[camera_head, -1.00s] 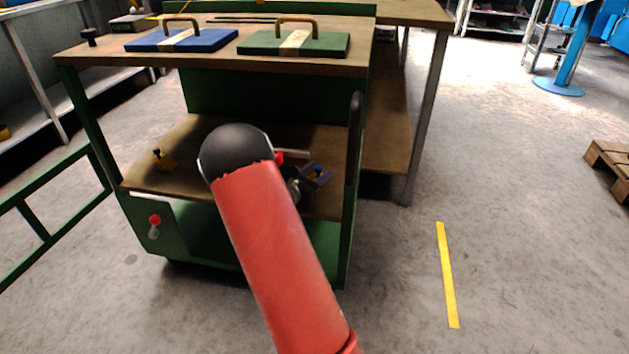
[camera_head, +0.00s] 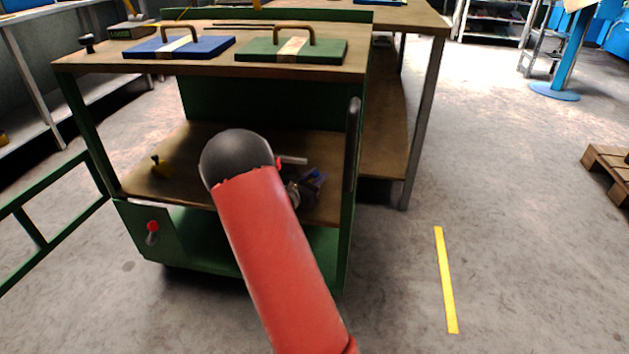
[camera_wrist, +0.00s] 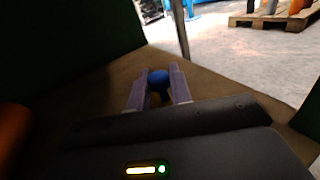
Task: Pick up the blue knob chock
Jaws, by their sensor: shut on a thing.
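The blue knob chock (camera_wrist: 159,82) has a round blue knob and sits between the two fingers of my gripper (camera_wrist: 158,88) in the wrist view. The fingers are shut on it, one on each side of the knob. Its lower part is mostly hidden behind the gripper body. In the head view the blue knob shows small (camera_head: 315,174) at the right of the cart's middle shelf (camera_head: 215,150), beside my gripper, which my red arm partly covers. I cannot tell whether the chock touches the shelf.
A yellow knob chock (camera_head: 158,165) stands at the left of the same shelf. Above, the cart's top carries a blue die plate (camera_head: 205,48) and a green die plate (camera_head: 325,52) with handles. A green upright with a dark handle (camera_head: 352,145) bounds the shelf on the right.

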